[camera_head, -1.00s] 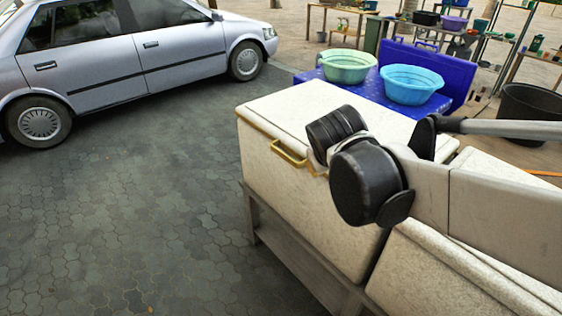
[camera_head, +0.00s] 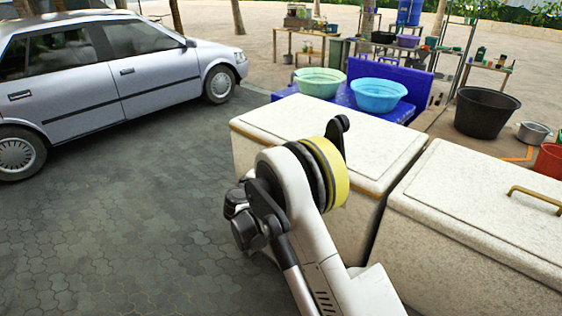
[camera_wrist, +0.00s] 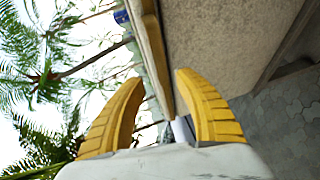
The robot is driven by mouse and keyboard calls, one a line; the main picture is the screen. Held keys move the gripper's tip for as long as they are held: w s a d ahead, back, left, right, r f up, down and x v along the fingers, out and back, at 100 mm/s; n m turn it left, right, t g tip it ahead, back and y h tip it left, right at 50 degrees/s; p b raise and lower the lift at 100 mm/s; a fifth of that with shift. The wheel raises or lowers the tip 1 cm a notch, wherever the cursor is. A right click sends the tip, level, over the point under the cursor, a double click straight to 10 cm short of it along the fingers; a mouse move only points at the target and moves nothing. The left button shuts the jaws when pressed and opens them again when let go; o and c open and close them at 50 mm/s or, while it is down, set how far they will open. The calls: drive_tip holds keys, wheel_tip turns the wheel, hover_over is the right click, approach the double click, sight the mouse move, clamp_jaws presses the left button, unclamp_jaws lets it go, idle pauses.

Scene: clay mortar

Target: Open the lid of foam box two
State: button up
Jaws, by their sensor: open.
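Two pale speckled foam boxes stand side by side in the head view, a left one (camera_head: 375,213) and a right one (camera_head: 430,240); no numbers show, so I cannot tell which is box two. Both lids, left (camera_head: 345,140) and right (camera_head: 480,200), are shut. The right lid carries a brass handle (camera_head: 536,199); the left box's handle is hidden behind my arm. My gripper is hidden in the head view. In the wrist view its yellow fingers (camera_wrist: 160,76) are open, beside a box wall (camera_wrist: 215,40) and its lid edge (camera_wrist: 156,50). Contact cannot be told.
A silver car (camera_head: 110,75) stands at the left on clear paving (camera_head: 110,240). Behind the boxes are a green basin (camera_head: 318,82), a blue basin (camera_head: 378,95) and a black tub (camera_head: 485,112). Work tables stand farther back.

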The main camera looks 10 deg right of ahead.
drive_tip(key=b+x, duration=0.2)
drive_tip(key=x, duration=0.8)
drive_tip(key=shift+w+d+f+b, duration=0.15)
drive_tip(key=shift+w+d+b, duration=0.1)
drive_tip(key=shift+b, duration=0.1)
drive_tip(key=shift+c, duration=0.4)
clamp_jaws()
